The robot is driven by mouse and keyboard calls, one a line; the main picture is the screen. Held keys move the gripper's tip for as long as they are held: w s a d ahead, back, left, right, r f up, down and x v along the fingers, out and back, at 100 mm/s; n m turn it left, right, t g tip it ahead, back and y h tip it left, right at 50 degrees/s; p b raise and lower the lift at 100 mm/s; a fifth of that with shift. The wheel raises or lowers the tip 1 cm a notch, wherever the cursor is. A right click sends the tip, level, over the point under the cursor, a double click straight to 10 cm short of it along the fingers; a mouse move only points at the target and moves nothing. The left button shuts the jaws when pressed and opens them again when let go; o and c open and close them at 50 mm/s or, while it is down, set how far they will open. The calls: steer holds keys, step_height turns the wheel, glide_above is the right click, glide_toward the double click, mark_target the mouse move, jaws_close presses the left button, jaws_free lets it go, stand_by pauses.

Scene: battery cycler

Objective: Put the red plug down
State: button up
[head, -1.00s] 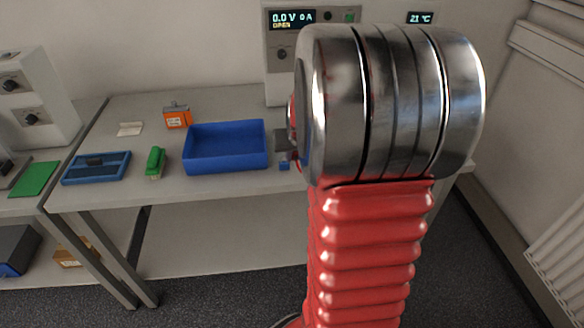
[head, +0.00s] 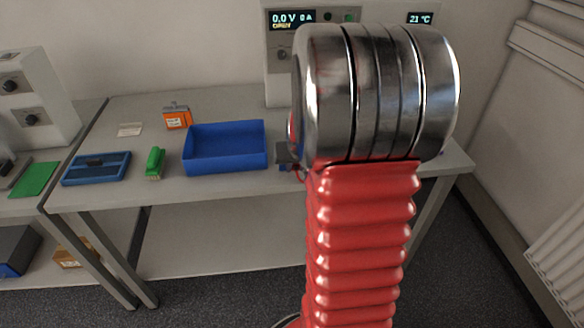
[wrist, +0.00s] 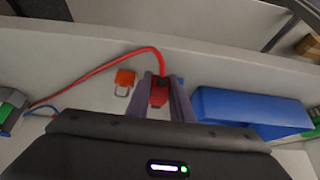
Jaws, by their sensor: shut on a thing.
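The red plug (wrist: 159,96) shows in the wrist view between the two grey fingers of my gripper (wrist: 167,99), which is shut on it. A red cable runs from the plug, arches over and goes off to the left. In the head view my gripper (head: 284,154) is low over the table, just right of the blue tray. The plug itself is hidden there behind my arm, with only a bit of red cable showing. I cannot tell whether the plug touches the table.
The blue tray (head: 225,166) stands close to my gripper; it also shows in the wrist view (wrist: 250,108). A red padlock (wrist: 124,78) lies left of the plug. A green brush (head: 154,163), orange box (head: 177,118) and blue case (head: 96,170) are further left. The cycler (head: 280,75) stands behind.

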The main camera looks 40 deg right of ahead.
steer(key=shift+f, duration=0.45)
steer(key=o, duration=0.8)
steer(key=shift+r, duration=0.55)
steer(key=v, duration=1.1)
steer(key=shift+s+r, duration=0.2)
steer(key=shift+r, duration=0.15)
steer(key=shift+a, duration=0.1)
